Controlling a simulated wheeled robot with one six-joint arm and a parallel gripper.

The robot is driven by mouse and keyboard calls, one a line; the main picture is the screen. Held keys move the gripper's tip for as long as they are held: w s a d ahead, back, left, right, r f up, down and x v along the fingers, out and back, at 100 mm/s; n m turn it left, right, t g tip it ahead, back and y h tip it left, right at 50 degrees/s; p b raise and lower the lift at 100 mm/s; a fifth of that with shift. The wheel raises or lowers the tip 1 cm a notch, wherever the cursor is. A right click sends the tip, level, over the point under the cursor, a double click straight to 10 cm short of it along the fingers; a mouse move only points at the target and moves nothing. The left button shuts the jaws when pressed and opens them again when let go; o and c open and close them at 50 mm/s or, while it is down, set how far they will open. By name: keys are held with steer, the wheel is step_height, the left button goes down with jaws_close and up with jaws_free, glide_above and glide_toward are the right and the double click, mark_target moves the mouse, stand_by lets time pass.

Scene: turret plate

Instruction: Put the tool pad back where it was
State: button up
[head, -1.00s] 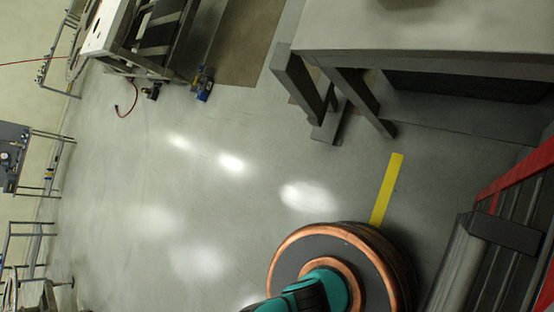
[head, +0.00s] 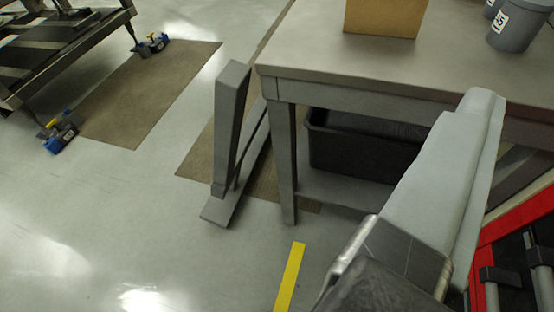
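I cannot pick out the tool pad for certain. A long pale grey piece (head: 445,185) reaches up at the right, in front of the table. At its lower end is a dark block with a bright metal edge (head: 385,270). I cannot tell whether these are parts of my arm or gripper, or something held. No pair of fingertips can be made out.
A grey table (head: 360,75) stands at the upper right with a cardboard box (head: 385,16) and grey buckets (head: 518,24) on it. A black bin (head: 365,145) is underneath. A red cabinet (head: 515,215) is at lower right. Floor with yellow tape (head: 289,277) is open at lower left.

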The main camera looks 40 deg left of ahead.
steer(key=shift+t+y, duration=0.6)
steer(key=shift+t, duration=0.2)
steer(key=s+f, duration=0.1)
steer(key=s+a+f, duration=0.2)
steer(key=shift+s+a+f, duration=0.15)
steer(key=shift+a+f, duration=0.1)
steer(key=shift+f, duration=0.1)
